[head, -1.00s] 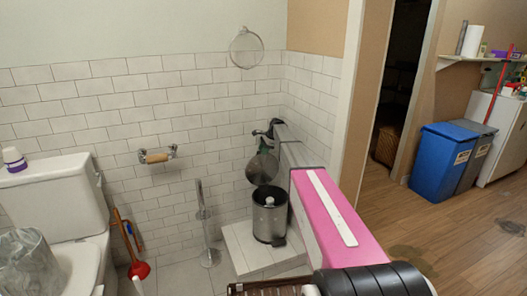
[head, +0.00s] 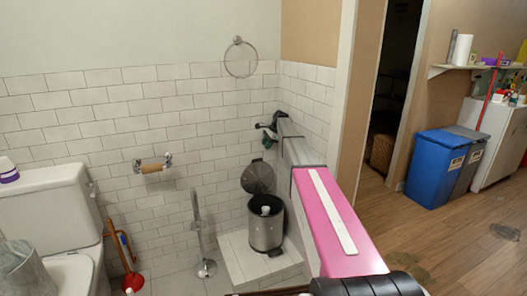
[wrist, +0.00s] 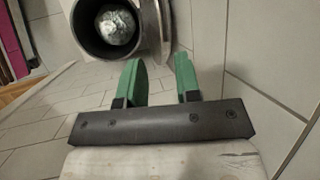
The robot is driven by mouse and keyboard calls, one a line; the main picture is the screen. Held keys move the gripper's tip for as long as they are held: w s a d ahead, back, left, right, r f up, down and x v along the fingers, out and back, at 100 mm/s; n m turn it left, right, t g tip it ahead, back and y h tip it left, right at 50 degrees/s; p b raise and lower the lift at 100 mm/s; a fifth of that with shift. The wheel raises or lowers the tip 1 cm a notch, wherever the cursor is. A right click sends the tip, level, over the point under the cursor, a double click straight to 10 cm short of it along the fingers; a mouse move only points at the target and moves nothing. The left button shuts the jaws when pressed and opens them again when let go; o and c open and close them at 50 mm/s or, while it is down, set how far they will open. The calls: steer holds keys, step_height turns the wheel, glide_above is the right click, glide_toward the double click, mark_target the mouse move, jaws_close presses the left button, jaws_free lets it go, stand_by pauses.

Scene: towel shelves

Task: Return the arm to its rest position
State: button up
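My arm (head: 345,240), pink with a white strip, stretches forward from the bottom of the head view. My gripper (head: 268,140) is at its far end, near the tiled wall and above the open lid of a metal bin (head: 265,230). In the wrist view my gripper (wrist: 160,78) shows two green fingers apart with nothing between them. The bin (wrist: 78,42) lies beyond the fingertips there, with a crumpled silvery thing (wrist: 116,27) inside it.
The bin stands on a tiled step (head: 235,258) beside the wall. A paper-roll holder (head: 154,166), a metal stand (head: 197,235), a plunger (head: 132,281) and a toilet (head: 50,220) are to the left. Blue bin (head: 433,172) at right; open wooden floor (head: 440,240) before it.

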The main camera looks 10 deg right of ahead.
steer(key=shift+d+r, duration=0.1)
steer(key=s+f+n+h, duration=0.1)
steer(key=s+f+n, duration=0.3)
steer(key=s, duration=1.3)
steer(key=s+a+f+n+g+h, duration=0.1)
steer(key=s+f+n, duration=0.4)
steer(key=s, duration=1.3)
steer(key=s+a+f+n+h, duration=0.1)
steer(key=s+f+n+h, duration=0.2)
steer(key=s+f, duration=0.6)
steer(key=s+n, duration=0.2)
steer(key=s, duration=0.7)
steer(key=shift+s, duration=0.15)
